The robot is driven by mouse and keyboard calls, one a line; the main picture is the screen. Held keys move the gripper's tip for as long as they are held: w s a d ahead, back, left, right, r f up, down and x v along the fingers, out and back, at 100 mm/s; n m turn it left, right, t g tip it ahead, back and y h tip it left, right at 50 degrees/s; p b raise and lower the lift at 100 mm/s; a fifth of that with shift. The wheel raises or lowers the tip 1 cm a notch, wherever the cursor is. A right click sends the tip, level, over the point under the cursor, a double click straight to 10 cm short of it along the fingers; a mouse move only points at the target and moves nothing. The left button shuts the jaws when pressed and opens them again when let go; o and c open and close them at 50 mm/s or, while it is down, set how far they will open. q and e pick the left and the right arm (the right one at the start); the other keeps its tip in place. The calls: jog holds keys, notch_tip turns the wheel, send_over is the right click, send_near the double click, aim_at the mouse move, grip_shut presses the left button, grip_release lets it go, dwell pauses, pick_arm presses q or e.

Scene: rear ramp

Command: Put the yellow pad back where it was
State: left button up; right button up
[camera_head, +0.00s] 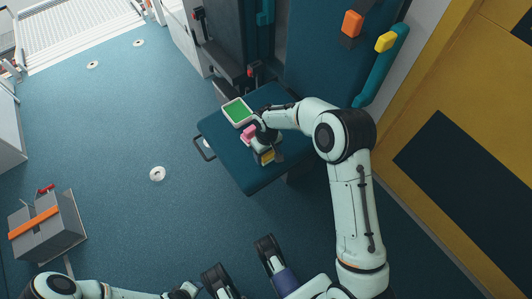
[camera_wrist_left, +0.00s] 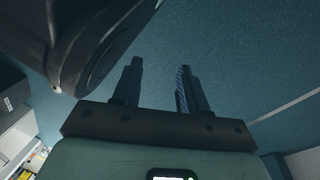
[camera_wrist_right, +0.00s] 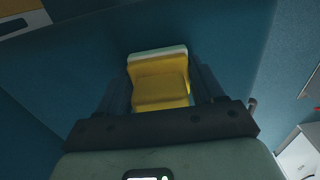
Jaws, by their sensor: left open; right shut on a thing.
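The yellow pad (camera_wrist_right: 160,82) is a yellow block with a pale edge. It sits between the fingers of my right gripper (camera_wrist_right: 160,75) in the right wrist view. In the head view, my right gripper (camera_head: 268,150) is over the blue seat-like surface (camera_head: 240,166), with a bit of the yellow pad (camera_head: 267,157) showing below it. I cannot tell whether the pad touches the surface. A pink block (camera_head: 249,132) and a white-rimmed green tray (camera_head: 238,111) are beside the gripper. My left gripper (camera_wrist_left: 158,68) is open and empty, above blue floor in the left wrist view.
A grey case with an orange strap (camera_head: 45,224) stands at the lower left. The floor (camera_head: 120,125) between is mostly free.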

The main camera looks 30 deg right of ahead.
pick_arm(q)
jog(key=shift+s+f, duration=0.1)
pick_arm(e)
jog(key=shift+f, duration=0.1)
jog(key=o, duration=1)
notch_tip(320, 180, up, 12)
jog(key=p, duration=0.3)
jog(key=shift+f, duration=0.1)
jog(key=shift+r, duration=0.25)
pick_arm(q)
jog(key=w+d+r+t, duration=0.1)
jog(key=w+r, duration=0.3)
jog(key=r, duration=0.1)
jog(key=shift+w+r+t, duration=0.2)
jog(key=shift+w+t, duration=0.2)
